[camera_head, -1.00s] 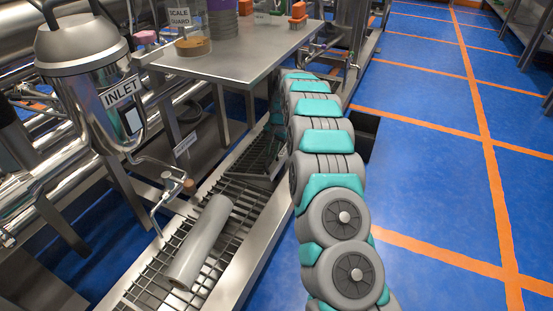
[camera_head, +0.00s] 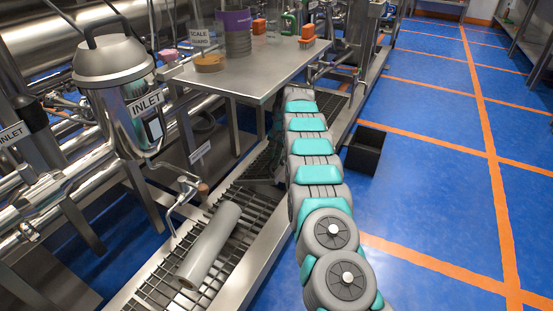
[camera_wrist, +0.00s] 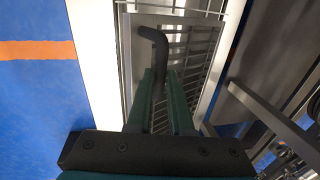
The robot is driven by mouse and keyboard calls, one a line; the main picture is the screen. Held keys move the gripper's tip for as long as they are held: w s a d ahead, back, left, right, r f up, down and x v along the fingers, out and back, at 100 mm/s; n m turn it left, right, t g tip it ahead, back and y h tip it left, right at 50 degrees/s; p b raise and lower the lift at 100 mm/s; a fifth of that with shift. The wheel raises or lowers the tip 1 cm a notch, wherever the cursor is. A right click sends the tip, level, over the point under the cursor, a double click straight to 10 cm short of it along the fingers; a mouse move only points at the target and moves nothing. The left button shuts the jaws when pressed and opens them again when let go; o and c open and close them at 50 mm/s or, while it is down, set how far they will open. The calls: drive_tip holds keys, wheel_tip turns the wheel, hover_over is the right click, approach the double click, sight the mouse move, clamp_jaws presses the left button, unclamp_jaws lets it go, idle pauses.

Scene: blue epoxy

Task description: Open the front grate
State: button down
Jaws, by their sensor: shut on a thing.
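A metal grate (camera_head: 160,284) lies in the steel floor channel at the near left in the head view. A grey cylinder (camera_head: 210,245) lies on it. In the wrist view, barred grating (camera_wrist: 193,52) lies within a pale steel frame. My gripper (camera_wrist: 167,75), with green fingers, is over this grating. It is shut on a dark hooked rod (camera_wrist: 155,40), whose bent end shows past the fingertips. I cannot tell whether the hook catches the bars. In the head view my gripper is hard to make out, in the dark area beside the arm and table.
A steel table (camera_head: 262,75) with jars and orange-topped items stands over the channel. A black open bin (camera_head: 366,150) sits on the blue floor right of my arm. Piping and a steel inlet vessel (camera_head: 115,75) are at left. The floor at right is clear.

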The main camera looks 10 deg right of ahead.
drive_tip(key=shift+s+a+f, duration=0.1)
drive_tip(key=shift+s+a, duration=0.05)
drive_tip(key=shift+a, duration=0.3)
drive_tip(key=c, duration=1.1)
unclamp_jaws()
drive_tip(key=shift+a, duration=0.1)
drive_tip(key=o, duration=0.3)
drive_tip(key=shift+d, duration=0.25)
drive_tip(key=shift+d, duration=0.15)
drive_tip(key=shift+d+f+b, duration=0.1)
drive_tip(key=shift+d+b, duration=0.1)
drive_tip(key=shift+b, duration=0.1)
